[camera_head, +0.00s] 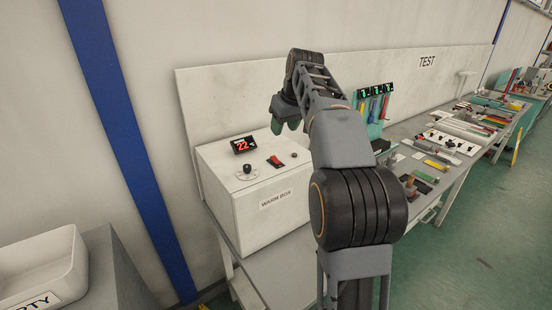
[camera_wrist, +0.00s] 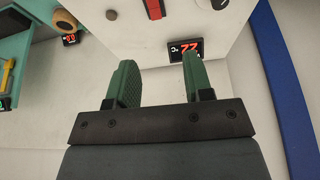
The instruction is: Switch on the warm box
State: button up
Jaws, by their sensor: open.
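The warm box (camera_head: 265,215) is a white box labelled "WARM BOX" on the bench, left of my arm in the head view. Its top carries a red switch (camera_head: 275,161), a dial knob (camera_head: 247,169), a small dark button (camera_head: 294,155) and a display (camera_head: 244,145) reading 22 in red. In the wrist view the red switch (camera_wrist: 154,9) is at the top edge, partly cut off, and the display (camera_wrist: 186,50) appears beyond the fingers. My gripper (camera_wrist: 162,82) is open and empty. In the head view my gripper (camera_head: 287,125) is above the back of the box, apart from the switch.
A teal holder with tools (camera_head: 372,112) stands right of the box, with displays above it. The bench to the right (camera_head: 460,135) carries many tools and parts. A white tray (camera_head: 45,265) is at lower left. A wall panel (camera_head: 225,95) rises behind the box.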

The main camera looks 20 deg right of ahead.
send_near(274, 158)
jog(key=x, duration=0.8)
jog(key=shift+s, duration=0.1)
